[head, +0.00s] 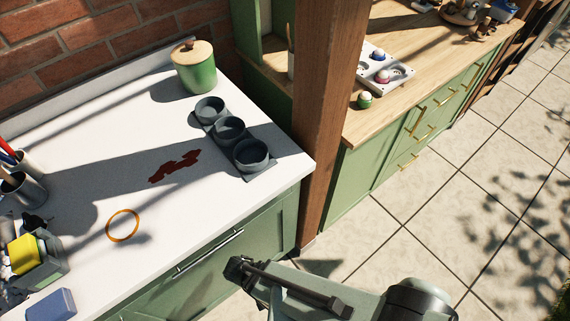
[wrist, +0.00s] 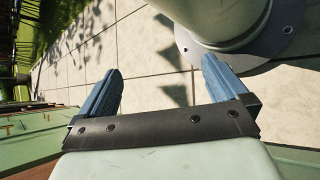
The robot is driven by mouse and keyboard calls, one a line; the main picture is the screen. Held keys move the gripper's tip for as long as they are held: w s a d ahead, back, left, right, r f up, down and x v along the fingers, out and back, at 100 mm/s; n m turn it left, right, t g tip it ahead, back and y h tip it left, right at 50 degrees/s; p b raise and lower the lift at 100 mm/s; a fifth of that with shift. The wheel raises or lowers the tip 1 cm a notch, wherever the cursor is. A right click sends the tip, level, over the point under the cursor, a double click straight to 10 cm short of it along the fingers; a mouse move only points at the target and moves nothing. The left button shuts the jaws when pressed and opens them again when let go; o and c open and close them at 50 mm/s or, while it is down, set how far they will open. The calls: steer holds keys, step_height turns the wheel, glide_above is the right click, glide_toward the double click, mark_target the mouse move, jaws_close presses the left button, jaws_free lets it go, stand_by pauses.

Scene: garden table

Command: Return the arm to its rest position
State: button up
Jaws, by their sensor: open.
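My arm (head: 375,300) reaches in from the bottom edge of the head view, over the paving in front of the green cabinet. I cannot clearly make out the fingers there. In the wrist view my gripper (wrist: 162,64) has its two blue fingers wide apart, with nothing between them. The fingers point toward the paved floor. My own round grey column and its bolted base plate stand close beyond the right finger; no contact is visible.
The white counter (head: 100,165) holds a green lidded jar (head: 197,74), three dark cups (head: 229,130), an orange ring (head: 110,234), a dark red stain (head: 174,167) and a yellow block (head: 22,256). A wooden post (head: 325,110) stands at its right corner. Paving (head: 430,215) is open.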

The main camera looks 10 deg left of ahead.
steer(key=w+d+r+m+g+h, duration=0.1)
steer(key=d+r+m+g+h, duration=0.15)
steer(key=d+m, duration=0.4)
steer(key=w+d+r+m+g+h, duration=0.1)
steer(key=d+r+m+h, duration=0.2)
steer(key=d, duration=0.6)
steer(key=w+d+f+n+g+y, duration=0.1)
steer(key=w+d+f+y, duration=0.1)
steer(key=f+y, duration=0.4)
steer(key=w+d+f+y, duration=0.1)
steer(key=w+f+y, duration=0.1)
steer(key=f+y, duration=0.4)
steer(key=shift+d+f+n+g+y, duration=0.25)
steer(key=shift+d+n+g+y, duration=0.1)
steer(key=shift+y, duration=1.3)
